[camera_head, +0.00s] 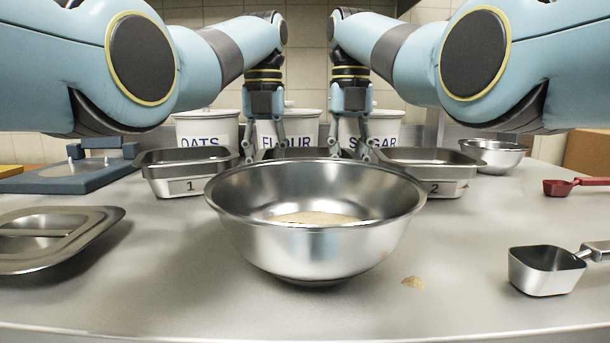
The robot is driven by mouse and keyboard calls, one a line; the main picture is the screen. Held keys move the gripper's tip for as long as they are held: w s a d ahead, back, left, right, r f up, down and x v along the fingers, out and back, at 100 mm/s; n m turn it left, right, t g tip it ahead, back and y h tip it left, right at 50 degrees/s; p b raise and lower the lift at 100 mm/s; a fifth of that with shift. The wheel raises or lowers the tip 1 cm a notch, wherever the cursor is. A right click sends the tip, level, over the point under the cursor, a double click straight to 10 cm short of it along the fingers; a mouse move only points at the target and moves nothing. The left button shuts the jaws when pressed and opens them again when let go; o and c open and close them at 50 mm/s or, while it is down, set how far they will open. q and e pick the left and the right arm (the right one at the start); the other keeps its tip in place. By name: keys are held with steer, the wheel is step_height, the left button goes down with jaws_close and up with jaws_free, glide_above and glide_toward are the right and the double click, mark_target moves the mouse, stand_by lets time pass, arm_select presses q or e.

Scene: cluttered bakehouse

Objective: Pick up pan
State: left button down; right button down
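Three metal pans stand in a row behind the large bowl. The pan marked 1 (188,184) is on the left and the pan marked 2 (436,187) on the right. A middle pan (306,153) shows only its upper rim; the bowl hides the rest. My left gripper (266,155) points down at the middle pan's left end, its fingers spread. My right gripper (349,155) points down near that pan's right end, its fingers also spread. The bowl hides how the fingertips sit against the rim, and I cannot tell if they touch.
A steel bowl (315,247) holding tan powder stands in front. Oats (207,130), flour (290,128) and sugar (384,130) canisters stand behind. A scale (75,172) and a metal tray (92,225) are left. A metal scoop (543,272), red scoop (560,187) and small bowl (493,155) are right.

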arm_select(q)
steer(key=shift+a, duration=0.2)
arm_select(e)
steer(key=shift+d, duration=0.2)
